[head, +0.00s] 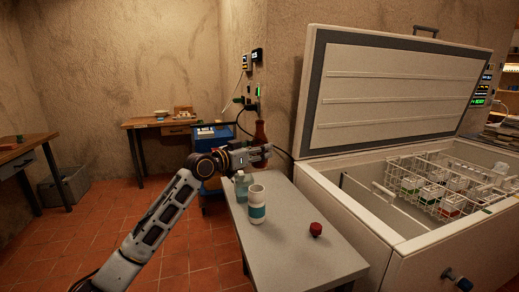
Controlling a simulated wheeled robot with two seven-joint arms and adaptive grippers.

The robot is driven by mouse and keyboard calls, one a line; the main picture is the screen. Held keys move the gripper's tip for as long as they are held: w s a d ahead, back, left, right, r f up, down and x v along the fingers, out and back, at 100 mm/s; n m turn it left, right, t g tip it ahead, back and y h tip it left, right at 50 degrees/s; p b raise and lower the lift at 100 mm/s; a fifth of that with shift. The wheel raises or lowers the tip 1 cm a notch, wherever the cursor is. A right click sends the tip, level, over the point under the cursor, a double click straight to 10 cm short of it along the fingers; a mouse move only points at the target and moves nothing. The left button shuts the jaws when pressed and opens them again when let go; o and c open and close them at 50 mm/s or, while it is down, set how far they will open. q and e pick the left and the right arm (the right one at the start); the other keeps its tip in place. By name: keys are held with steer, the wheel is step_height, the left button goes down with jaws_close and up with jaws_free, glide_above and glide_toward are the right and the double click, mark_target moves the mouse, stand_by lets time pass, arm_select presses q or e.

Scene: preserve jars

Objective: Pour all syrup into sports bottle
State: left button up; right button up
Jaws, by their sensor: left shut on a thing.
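A dark red-brown bottle (260,130) with a narrow neck stands upright at the far end of the grey table. My left gripper (262,153) is shut on its body. I cannot tell whether its base touches the table, and its contents do not show. A white bottle with a teal band (257,210) stands upright on the table, nearer to me, its top seemingly uncapped. A pale bluish clear bottle (242,187) stands just behind it to the left. Which of these is the sports bottle is not certain. My right gripper does not show.
A red cap (315,229) lies on the right part of the grey table (300,255); the table's front is clear. An open chest freezer (350,215) with wire baskets (445,185) stands close on the right. A blue-topped cart (212,132) stands behind my left arm.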

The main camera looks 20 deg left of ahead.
mark_target(262, 163)
arm_select(q)
steer(key=shift+r, duration=0.15)
stand_by(0.3)
steer(key=shift+n, duration=0.7)
steer(key=shift+s+d+f, duration=0.1)
steer(key=shift+d+f, duration=0.1)
steer(key=shift+f, duration=0.5)
steer(key=shift+s+d+f, duration=0.1)
steer(key=shift+d+f, duration=0.05)
steer(key=shift+f, duration=0.5)
steer(key=shift+s+d+f, duration=0.1)
steer(key=shift+d+f, duration=0.1)
steer(key=shift+f, duration=0.5)
steer(key=shift+s+d+f+n, duration=0.1)
steer(key=shift+s+d+n, duration=0.2)
steer(key=shift+n, duration=0.2)
steer(key=shift+d+f+n, duration=0.1)
steer(key=shift+d+n, duration=0.25)
steer(key=shift+n, duration=0.05)
steer(key=shift+s+d, duration=0.15)
steer(key=shift+s+d+n+t, duration=0.1)
steer(key=shift+d+n+t, duration=0.15)
steer(key=shift+n, duration=0.25)
steer(key=shift+s+d+n, duration=0.15)
steer(key=shift+d+n, duration=0.05)
steer(key=shift+n, duration=0.2)
